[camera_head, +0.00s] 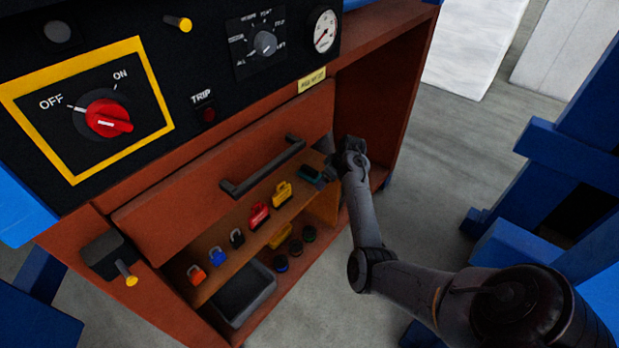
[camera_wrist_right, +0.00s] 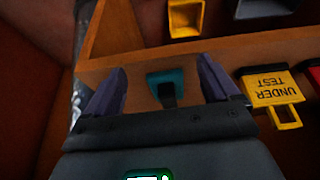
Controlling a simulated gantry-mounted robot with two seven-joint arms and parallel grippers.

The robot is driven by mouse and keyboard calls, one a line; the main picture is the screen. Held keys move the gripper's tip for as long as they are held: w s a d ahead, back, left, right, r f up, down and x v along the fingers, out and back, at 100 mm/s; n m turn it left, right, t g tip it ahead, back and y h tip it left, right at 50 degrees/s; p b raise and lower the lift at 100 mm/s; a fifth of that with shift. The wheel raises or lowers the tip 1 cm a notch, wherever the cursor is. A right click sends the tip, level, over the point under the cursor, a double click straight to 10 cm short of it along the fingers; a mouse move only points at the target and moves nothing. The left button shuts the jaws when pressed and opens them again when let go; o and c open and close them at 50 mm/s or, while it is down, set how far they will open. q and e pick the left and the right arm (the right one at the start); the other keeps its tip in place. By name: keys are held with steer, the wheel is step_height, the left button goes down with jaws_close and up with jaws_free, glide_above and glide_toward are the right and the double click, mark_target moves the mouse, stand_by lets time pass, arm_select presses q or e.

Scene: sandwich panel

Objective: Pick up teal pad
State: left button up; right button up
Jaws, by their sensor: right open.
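The teal pad (camera_head: 310,174) lies at the right end of the upper shelf in the head view. In the right wrist view the teal pad (camera_wrist_right: 168,84) sits between the two fingers, with a dark strap or handle on it. My right gripper (camera_wrist_right: 160,82) is open around the pad, with a gap on each side. In the head view my right gripper (camera_head: 330,158) is at the shelf's right end, partly hidden by its own wrist. My left gripper is not in view.
A yellow tag (camera_head: 282,194), a red tag (camera_head: 259,214) and several padlocks stand along the shelf left of the pad. The open drop-down door with a handle (camera_head: 262,168) is above. A dark tray (camera_head: 245,297) is below.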

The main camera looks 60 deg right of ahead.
mark_target(310, 169)
steer(key=w+b, duration=0.1)
steer(key=w, duration=0.2)
steer(key=shift+w+d, duration=0.15)
steer(key=shift+w, duration=0.05)
steer(key=shift+w+f+b, duration=0.15)
steer(key=shift+w+b, duration=0.3)
steer(key=shift+w, duration=0.05)
steer(key=w+b, duration=0.2)
steer(key=w, duration=0.1)
steer(key=shift+w+d, duration=0.2)
steer(key=shift+w, duration=0.05)
steer(key=shift+w+d+f+b, duration=0.1)
steer(key=shift+w+f+b, duration=0.3)
steer(key=shift+b, duration=0.1)
steer(key=shift+s, duration=0.1)
